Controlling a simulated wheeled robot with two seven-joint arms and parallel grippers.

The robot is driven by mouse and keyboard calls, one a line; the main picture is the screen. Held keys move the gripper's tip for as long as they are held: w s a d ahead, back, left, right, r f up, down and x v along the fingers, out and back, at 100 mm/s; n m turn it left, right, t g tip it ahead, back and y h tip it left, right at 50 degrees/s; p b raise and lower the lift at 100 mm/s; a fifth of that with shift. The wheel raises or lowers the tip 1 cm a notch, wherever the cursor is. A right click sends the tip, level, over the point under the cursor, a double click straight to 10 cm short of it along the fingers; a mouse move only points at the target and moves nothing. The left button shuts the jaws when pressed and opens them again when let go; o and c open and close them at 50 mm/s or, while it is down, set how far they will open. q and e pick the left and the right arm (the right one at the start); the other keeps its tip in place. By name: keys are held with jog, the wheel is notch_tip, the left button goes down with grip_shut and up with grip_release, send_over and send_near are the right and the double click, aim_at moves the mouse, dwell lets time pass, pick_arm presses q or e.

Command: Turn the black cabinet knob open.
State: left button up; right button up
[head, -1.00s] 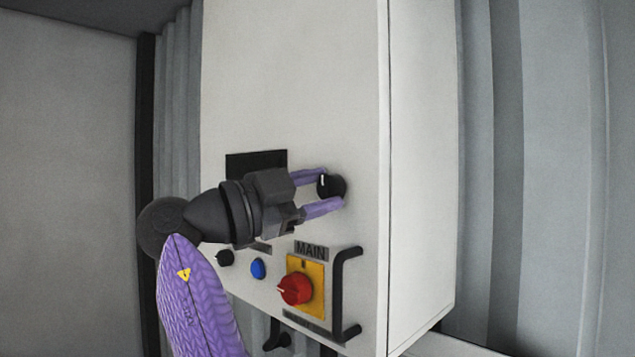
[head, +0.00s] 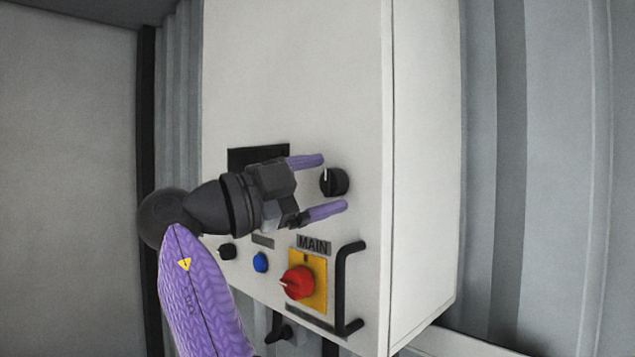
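The black cabinet knob (head: 335,182) is on the front of the white cabinet, with a white mark that looks about upright.
Below are a red MAIN switch (head: 298,282) on a yellow plate, a blue button (head: 260,262), a small black knob (head: 227,251) and a black handle (head: 343,288). A dark panel (head: 240,158) is partly behind my gripper. The cabinet's upper front (head: 300,70) is bare.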

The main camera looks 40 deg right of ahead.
jog(key=b+v, duration=0.1)
jog(key=v, duration=0.9)
jog(key=shift+d, duration=0.1)
